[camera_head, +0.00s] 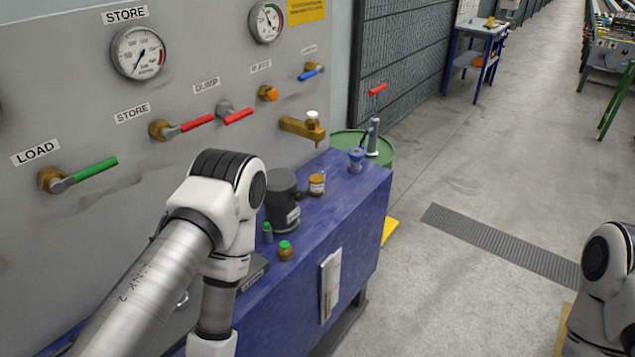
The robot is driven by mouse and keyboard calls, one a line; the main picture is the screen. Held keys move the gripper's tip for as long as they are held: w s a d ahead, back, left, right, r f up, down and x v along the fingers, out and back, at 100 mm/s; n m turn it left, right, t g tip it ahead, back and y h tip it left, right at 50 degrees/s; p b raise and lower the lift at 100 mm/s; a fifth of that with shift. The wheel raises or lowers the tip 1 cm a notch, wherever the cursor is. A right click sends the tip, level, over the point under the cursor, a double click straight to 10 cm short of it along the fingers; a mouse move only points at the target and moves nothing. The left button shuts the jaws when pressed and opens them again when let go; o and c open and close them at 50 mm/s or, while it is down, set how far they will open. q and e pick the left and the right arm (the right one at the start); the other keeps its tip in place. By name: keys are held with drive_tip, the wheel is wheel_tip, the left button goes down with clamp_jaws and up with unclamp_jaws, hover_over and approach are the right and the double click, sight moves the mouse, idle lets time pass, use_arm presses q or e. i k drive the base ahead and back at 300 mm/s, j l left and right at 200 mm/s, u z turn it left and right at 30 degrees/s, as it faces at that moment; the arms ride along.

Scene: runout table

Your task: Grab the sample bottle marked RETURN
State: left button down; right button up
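Several small containers stand on the blue table (345,215). An amber jar (317,184) with a pale label stands near the back. A small amber bottle with a green cap (286,251) stands near the front edge. A greyish bottle with a green cap (267,233) stands just behind it to the left. A blue container (356,160) stands at the far right corner. I cannot read RETURN on any of them at this size. My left arm reaches in from the left, beside the table, and its gripper is out of the frame. My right arm shows at the right edge, its gripper also unseen.
A dark canister (283,200) stands between the bottles and the panel. The grey panel (230,60) carries gauges, coloured valve levers and a brass tap (302,128) overhanging the table. A green drum (368,143) stands behind the table. The floor to the right is mostly clear.

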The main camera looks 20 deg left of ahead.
sight(317, 180)
drive_tip(key=u, duration=0.9)
drive_tip(key=i+l+u, duration=0.2)
drive_tip(key=l+u, duration=0.25)
drive_tip(key=l, duration=0.25)
drive_tip(key=i+l+u, duration=0.1)
drive_tip(key=l+u, duration=0.35)
drive_tip(key=l, duration=0.25)
drive_tip(key=l+u, duration=0.45)
drive_tip(key=l, duration=0.8)
drive_tip(key=k+l, duration=0.15)
drive_tip(key=l, duration=0.4)
drive_tip(key=l+u, duration=0.1)
drive_tip(key=l, duration=0.45)
drive_tip(key=k+l, duration=0.1)
drive_tip(key=l, duration=0.4)
drive_tip(key=k+l, duration=0.1)
drive_tip(key=l, duration=0.45)
drive_tip(key=u, duration=0.05)
